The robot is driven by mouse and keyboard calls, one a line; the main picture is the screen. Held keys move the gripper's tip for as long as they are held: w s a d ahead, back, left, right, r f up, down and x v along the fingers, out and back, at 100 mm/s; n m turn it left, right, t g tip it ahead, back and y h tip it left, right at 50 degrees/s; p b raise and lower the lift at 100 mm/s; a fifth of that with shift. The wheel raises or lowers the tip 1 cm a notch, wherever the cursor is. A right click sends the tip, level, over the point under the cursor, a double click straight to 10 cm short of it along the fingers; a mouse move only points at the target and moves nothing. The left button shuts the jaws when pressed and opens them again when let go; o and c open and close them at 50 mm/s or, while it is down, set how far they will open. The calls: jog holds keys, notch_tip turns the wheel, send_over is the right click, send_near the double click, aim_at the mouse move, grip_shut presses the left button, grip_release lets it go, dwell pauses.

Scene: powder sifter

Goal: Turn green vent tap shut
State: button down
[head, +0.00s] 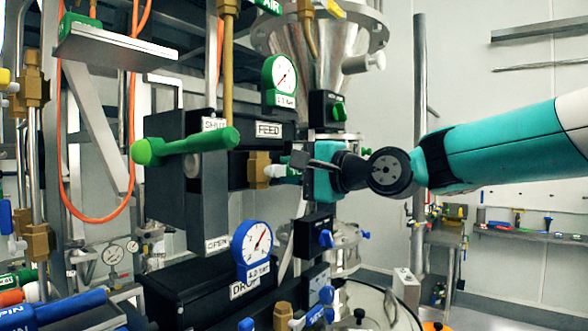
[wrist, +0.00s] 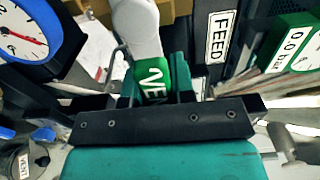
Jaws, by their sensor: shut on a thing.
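The green vent tap (wrist: 152,78) shows in the wrist view as a green lever with white "VEN" lettering, the rest of the word hidden, on a pale grey body (wrist: 138,30). In the head view my gripper (head: 292,168) reaches in from the right at the panel, just below the FEED label. Only a small pale and green part of the tap (head: 276,171) shows there, beside a brass fitting. The tap's exact turn angle is hard to tell.
A large green-handled lever (head: 190,145) sticks out at the left, between SHUT and OPEN labels. A green-rimmed gauge (head: 281,76) stands above my gripper and a blue-rimmed gauge (head: 254,248) below it. An orange hose (head: 63,150) hangs at the left. Free room lies at the right.

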jog(key=shift+a+f, duration=0.1)
jog(key=c, duration=1)
grip_release()
jog(key=shift+s, duration=0.1)
jog(key=shift+o, duration=0.2)
jog(key=b+v, duration=0.7)
jog(key=v, duration=1)
jog(key=shift+s+d+b, duration=0.15)
jog(key=shift+d+b, duration=0.1)
jog(key=shift+b, duration=0.1)
